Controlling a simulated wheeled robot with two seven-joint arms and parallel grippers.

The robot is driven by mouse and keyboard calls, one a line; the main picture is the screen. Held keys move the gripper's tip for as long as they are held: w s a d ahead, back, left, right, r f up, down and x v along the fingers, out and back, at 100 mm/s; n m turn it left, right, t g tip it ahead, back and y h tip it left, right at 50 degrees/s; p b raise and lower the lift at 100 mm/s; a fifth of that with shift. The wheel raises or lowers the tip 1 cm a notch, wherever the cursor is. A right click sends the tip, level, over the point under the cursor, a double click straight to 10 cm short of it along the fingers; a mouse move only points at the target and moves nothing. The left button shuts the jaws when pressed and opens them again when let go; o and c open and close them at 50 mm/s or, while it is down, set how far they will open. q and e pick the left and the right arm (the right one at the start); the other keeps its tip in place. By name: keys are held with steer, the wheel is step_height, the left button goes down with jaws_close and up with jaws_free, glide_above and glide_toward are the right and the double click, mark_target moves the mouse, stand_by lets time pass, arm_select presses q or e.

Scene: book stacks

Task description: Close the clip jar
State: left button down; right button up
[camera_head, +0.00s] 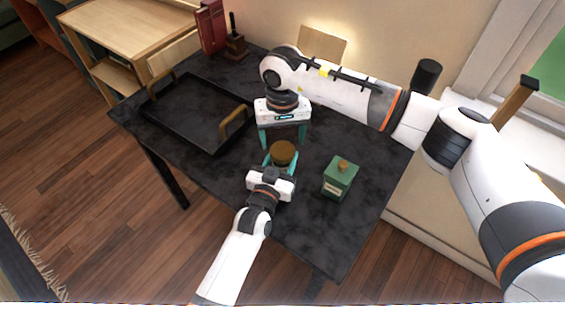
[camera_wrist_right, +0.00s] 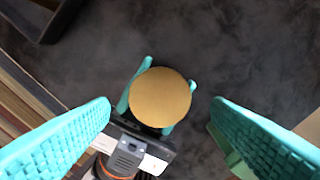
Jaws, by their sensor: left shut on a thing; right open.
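The clip jar shows mostly as its round brown lid (camera_head: 282,152) near the table's middle; the jar's body is mostly hidden. My left gripper (camera_head: 280,161) is shut around the jar from the front, with a teal finger on either side. My right gripper (camera_head: 283,138) points down just behind and above the jar, open and empty. In the right wrist view the tan lid (camera_wrist_right: 160,97) lies between the right fingers (camera_wrist_right: 162,105), apart from both. The left gripper's fingers (camera_wrist_right: 126,98) flank the jar there. I cannot tell whether the lid is fully seated.
A green container with a wooden knob (camera_head: 340,178) stands right of the jar. A black tray with brass handles (camera_head: 185,132) fills the table's left side. A red book (camera_head: 211,27) and a dark wooden object (camera_head: 235,45) stand at the back. The dark table's (camera_head: 310,235) front right is clear.

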mark_target(282, 150)
steer(key=shift+f, duration=1.8)
